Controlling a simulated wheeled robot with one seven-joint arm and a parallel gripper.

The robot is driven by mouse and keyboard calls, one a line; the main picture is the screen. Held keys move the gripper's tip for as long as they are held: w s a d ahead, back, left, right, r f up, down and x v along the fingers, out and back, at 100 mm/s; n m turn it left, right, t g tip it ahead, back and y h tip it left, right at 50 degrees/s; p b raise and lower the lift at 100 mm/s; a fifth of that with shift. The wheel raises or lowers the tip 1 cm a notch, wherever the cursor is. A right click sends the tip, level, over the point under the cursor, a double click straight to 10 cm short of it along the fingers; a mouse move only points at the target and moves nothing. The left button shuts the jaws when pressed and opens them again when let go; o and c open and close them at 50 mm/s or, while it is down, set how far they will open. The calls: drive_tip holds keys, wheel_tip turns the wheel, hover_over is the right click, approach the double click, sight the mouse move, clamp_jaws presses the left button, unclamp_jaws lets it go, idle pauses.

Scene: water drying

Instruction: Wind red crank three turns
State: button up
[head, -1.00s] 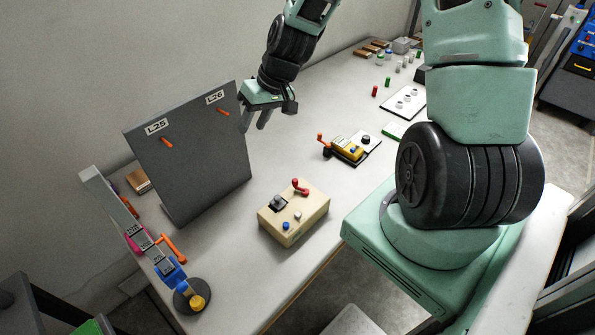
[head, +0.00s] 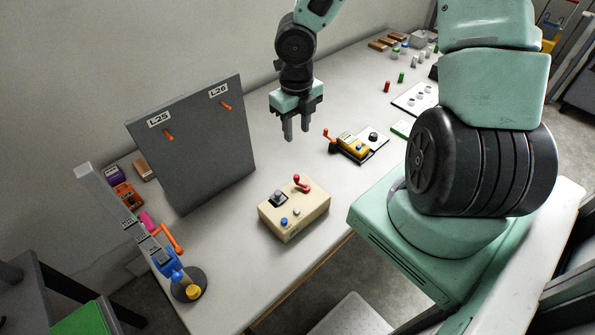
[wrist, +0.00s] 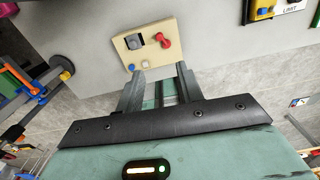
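The red crank (head: 301,184) sits on top of a beige box (head: 287,228) on the table, toward the box's far right corner. The box also carries a black switch and blue and pale buttons. In the wrist view the red crank (wrist: 163,39) shows beyond my fingers, on the beige box (wrist: 130,44). My gripper (head: 295,134) hangs above the table with its fingers pointing down, behind the box in the head view. Its two fingers are apart with nothing between them. It does not touch the crank.
A grey panel (head: 195,150) with orange pegs stands to the left. A yellow device (head: 352,145) with an orange crank lies to the right of my gripper. A jointed stand with a round black base (head: 189,284) is at the front left. The table around the box is clear.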

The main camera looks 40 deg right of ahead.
sight(297, 176)
wheel_tip(297, 176, down, 17)
drive_tip(key=b, duration=0.6)
drive_tip(key=shift+r, duration=0.15)
clamp_jaws()
